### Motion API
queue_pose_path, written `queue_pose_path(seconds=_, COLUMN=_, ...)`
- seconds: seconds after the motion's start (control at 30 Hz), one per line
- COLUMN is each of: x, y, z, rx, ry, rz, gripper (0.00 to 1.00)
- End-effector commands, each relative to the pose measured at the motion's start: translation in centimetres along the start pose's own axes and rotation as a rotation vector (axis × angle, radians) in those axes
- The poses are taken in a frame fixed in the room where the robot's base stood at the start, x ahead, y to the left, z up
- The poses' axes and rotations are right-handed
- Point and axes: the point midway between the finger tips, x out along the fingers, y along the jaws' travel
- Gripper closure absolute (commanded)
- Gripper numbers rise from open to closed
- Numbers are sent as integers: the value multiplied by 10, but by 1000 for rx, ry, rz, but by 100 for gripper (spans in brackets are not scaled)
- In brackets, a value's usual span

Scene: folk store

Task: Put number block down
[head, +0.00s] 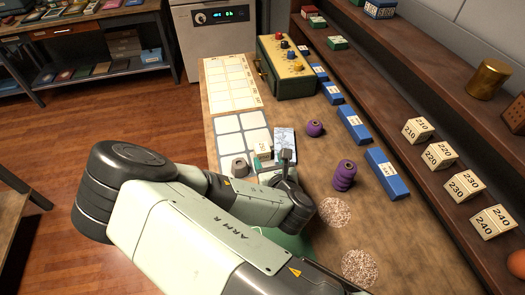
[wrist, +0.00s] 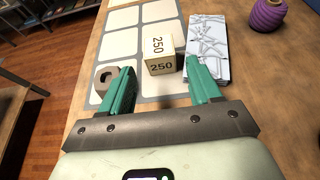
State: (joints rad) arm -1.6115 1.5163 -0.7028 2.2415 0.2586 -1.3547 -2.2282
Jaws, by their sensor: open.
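A cream number block marked 250 (wrist: 160,56) stands on the grid mat with pale squares (wrist: 164,12) in the wrist view. In the head view the block (head: 263,152) is partly hidden by my gripper (head: 277,170). My gripper (wrist: 160,88) is open, with its green fingers apart. The block lies ahead of the gap between the fingertips, nearer the right finger, and nothing is held. Whether the right finger touches the block I cannot tell.
A grey ring-shaped piece (wrist: 106,80) is close to the left finger. Purple spools (head: 344,175) and blue boxes (head: 386,173) are farther right. Blocks numbered 210 to 240 (head: 440,155) sit on the shelf.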

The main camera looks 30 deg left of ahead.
Motion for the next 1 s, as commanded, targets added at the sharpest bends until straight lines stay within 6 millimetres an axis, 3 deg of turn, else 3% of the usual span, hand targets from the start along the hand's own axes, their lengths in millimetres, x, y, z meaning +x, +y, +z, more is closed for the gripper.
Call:
queue_pose_path(seconds=0.1, x=21, y=-1, z=0, rx=3, ry=-1, rz=-1, gripper=37)
queue_pose_path(seconds=0.37, x=43, y=0, z=1, rx=5, ry=0, rz=-2, gripper=37)
queue_pose_path(seconds=0.63, x=82, y=1, z=2, rx=5, ry=1, rz=-3, gripper=37)
queue_pose_path(seconds=0.97, x=90, y=2, z=2, rx=5, ry=2, rz=-3, gripper=37)
queue_pose_path(seconds=1.0, x=90, y=2, z=2, rx=5, ry=2, rz=-3, gripper=42)
